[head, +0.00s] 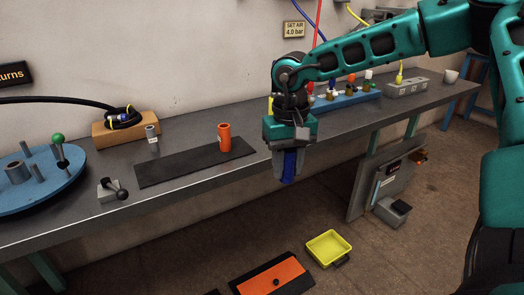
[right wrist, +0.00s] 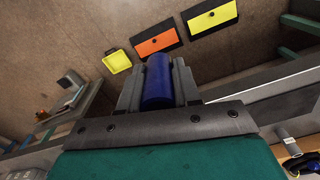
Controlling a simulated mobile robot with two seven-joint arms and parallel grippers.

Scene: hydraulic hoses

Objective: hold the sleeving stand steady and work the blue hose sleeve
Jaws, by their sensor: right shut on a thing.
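The blue hose sleeve (head: 288,167) is a short dark-blue cylinder. My right gripper (head: 289,178) is shut on it, fingers pointing down, holding it in the air in front of the bench's front edge. The right wrist view shows the sleeve (right wrist: 157,82) upright between the two grey fingers (right wrist: 157,88); its far end sticks out a little past them. I cannot tell for sure which thing is the sleeving stand; a round blue plate with upright pegs (head: 38,181) stands at the bench's left end. My left gripper is not in view.
On the bench (head: 195,178) stand an orange cylinder (head: 224,137) on a black mat (head: 165,172), a grey cylinder (head: 152,139) and a grey block with a black lever (head: 111,190). A yellow bin (head: 328,248) and an orange panel (head: 275,279) are lower down. The mat's left part is clear.

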